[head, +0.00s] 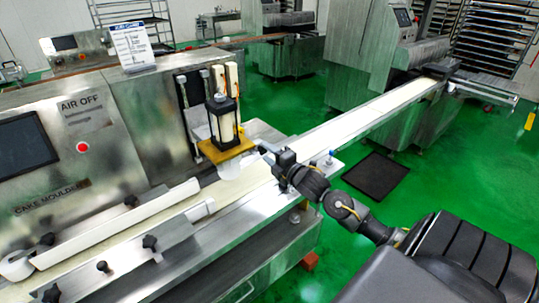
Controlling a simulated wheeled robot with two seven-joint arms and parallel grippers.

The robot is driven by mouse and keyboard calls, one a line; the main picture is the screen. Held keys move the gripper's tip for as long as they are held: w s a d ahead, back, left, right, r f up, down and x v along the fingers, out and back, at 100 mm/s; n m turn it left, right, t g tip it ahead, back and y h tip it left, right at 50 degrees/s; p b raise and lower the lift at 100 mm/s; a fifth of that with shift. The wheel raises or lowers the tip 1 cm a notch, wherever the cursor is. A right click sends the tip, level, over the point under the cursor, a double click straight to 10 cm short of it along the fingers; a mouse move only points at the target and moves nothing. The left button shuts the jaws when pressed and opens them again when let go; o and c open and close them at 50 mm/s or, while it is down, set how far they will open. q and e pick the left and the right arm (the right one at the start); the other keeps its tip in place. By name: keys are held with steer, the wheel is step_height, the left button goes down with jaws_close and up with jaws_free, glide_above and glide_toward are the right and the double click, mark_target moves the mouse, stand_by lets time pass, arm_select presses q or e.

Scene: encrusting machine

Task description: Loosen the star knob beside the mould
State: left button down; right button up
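The mould unit (222,123), a black frame with a pale block, stands on a yellow-brown plate (226,151) above the pale conveyor belt. My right arm comes in from the lower right, and its gripper (263,151) is at the right edge of this plate. The fingertips are small and partly lost against the metal, so I cannot tell whether they are open or touch anything. No star knob shows clearly right beside the mould; the gripper may hide it. Several black star knobs, one of them here (150,242), sit along the guide rails at the lower left. My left gripper is out of view.
The machine's front panel (80,150) has a dark screen (22,145) and a red button (82,147). The long conveyor (355,122) runs to the upper right towards another machine. A dark mat (368,175) lies on the open green floor.

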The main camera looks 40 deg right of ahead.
steer(key=shift+o, duration=0.8)
steer(key=shift+s, duration=0.2)
steer(key=s+b, duration=0.2)
steer(key=s, duration=0.8)
steer(key=shift+s+a, duration=0.15)
steer(key=shift+s, duration=0.1)
